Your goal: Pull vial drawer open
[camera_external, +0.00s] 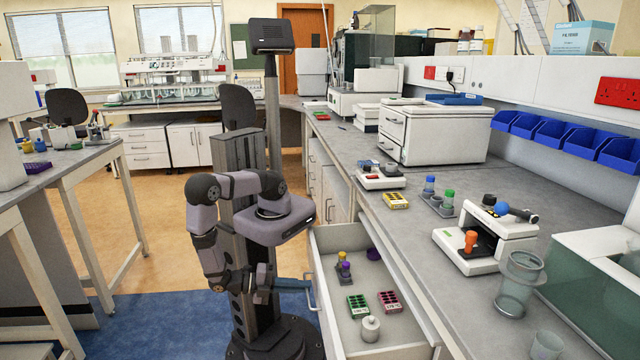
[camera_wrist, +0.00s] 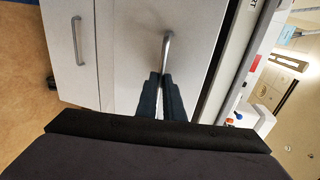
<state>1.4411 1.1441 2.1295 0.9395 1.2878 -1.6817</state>
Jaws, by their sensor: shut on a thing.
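The vial drawer (camera_external: 322,318) stands pulled out from under the right-hand bench, its inside visible from above. It holds small yellow- and purple-capped vials (camera_external: 344,264), a green rack (camera_external: 357,305), a pink rack (camera_external: 390,301) and a pale jar (camera_external: 370,328). My gripper is in front of the drawer in the external view, low beside my column. In the wrist view my gripper (camera_wrist: 160,92) is shut on the metal drawer handle (camera_wrist: 167,48), with its dark fingers at the handle's near end.
Another white front with a handle (camera_wrist: 78,40) is beside the drawer in the wrist view. The bench top (camera_external: 420,230) above carries vials, a yellow rack (camera_external: 396,201), a white instrument (camera_external: 485,238) and a glass jar (camera_external: 520,283). Open floor (camera_external: 160,220) lies to the left.

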